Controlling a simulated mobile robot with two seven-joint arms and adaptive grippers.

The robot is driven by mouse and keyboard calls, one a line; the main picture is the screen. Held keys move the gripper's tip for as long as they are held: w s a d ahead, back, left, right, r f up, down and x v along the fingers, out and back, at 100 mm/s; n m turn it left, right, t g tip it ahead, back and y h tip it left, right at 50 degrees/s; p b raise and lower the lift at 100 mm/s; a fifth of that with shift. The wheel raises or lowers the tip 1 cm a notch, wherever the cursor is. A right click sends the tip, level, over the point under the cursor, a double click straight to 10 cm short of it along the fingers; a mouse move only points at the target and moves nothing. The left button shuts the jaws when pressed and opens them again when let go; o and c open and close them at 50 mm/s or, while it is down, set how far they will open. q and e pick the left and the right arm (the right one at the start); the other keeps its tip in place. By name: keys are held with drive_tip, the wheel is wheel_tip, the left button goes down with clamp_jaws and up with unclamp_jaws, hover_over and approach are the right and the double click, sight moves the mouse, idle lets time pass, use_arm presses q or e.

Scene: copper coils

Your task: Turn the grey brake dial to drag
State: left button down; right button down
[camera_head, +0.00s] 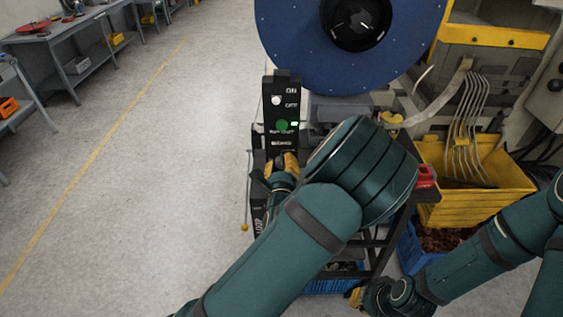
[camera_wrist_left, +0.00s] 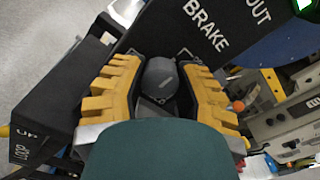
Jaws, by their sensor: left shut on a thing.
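The grey brake dial (camera_wrist_left: 160,78) sits between the two yellow fingers of my left gripper (camera_wrist_left: 160,88) in the left wrist view. The fingers are shut on it from both sides. The word BRAKE is printed on the black panel (camera_wrist_left: 225,28) just beyond the dial. In the head view my left gripper (camera_head: 283,164) is at the lower part of the upright black panel (camera_head: 282,92), and it hides the dial there. My right gripper (camera_head: 360,296) is low at the bottom, partly behind its own arm, and its opening is unclear.
A large blue reel (camera_head: 300,40) stands above the panel. A yellow crate (camera_head: 480,210) with metal strips is at right, above a blue crate (camera_head: 415,255) of copper scraps. A thin rod (camera_head: 246,190) stands left of the panel. The floor to the left is clear.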

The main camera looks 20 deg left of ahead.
use_arm(q)
drive_tip(key=shift+w+r, duration=0.1)
drive_tip(key=shift+r, duration=0.15)
drive_tip(key=c, duration=0.6)
unclamp_jaws()
drive_tip(key=shift+a+f, duration=0.1)
drive_tip(key=shift+s+f, duration=0.1)
drive_tip(key=shift+s, duration=0.25)
drive_tip(key=v, duration=0.7)
